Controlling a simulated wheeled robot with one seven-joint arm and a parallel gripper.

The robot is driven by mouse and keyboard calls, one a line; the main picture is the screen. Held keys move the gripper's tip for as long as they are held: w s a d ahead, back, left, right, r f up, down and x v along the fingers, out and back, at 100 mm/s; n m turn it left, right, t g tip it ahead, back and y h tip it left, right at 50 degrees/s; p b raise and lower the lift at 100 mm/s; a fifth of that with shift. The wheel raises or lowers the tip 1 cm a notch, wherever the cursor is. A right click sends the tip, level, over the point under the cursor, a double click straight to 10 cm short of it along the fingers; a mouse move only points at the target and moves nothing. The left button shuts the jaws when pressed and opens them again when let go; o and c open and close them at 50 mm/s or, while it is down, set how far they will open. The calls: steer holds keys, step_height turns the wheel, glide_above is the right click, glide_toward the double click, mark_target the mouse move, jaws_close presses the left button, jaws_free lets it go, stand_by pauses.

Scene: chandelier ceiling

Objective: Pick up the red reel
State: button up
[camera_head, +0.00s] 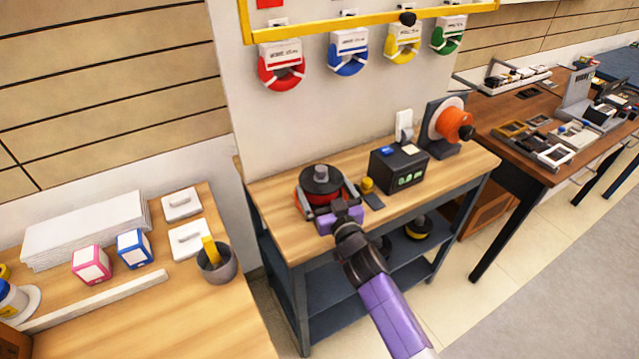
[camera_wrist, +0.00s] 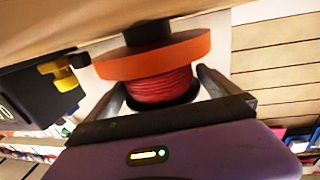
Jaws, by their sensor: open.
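The red reel (camera_head: 313,192) stands on the wooden bench top, with a dark grey disc and knob on top. In the wrist view the red reel (camera_wrist: 160,88) shows a red-orange flange, wound red strands and a dark hub; the picture is turned over. My gripper (camera_head: 326,196) is open at the reel's near side, its fingers on either side of the reel. In the wrist view the fingers of my gripper (camera_wrist: 162,84) flank the wound part. I cannot tell whether they touch it.
Right of the reel are a yellow knob (camera_head: 367,184), a black box with a green display (camera_head: 398,168) and an orange spool (camera_head: 450,121) on a stand. Colored coils (camera_head: 348,52) hang on the wall panel above. A lower shelf (camera_head: 345,263) runs under the bench.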

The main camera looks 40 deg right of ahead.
steer(key=shift+x, duration=1.1)
steer(key=shift+r, duration=0.1)
steer(key=c, duration=1.8)
steer(key=shift+c, duration=0.2)
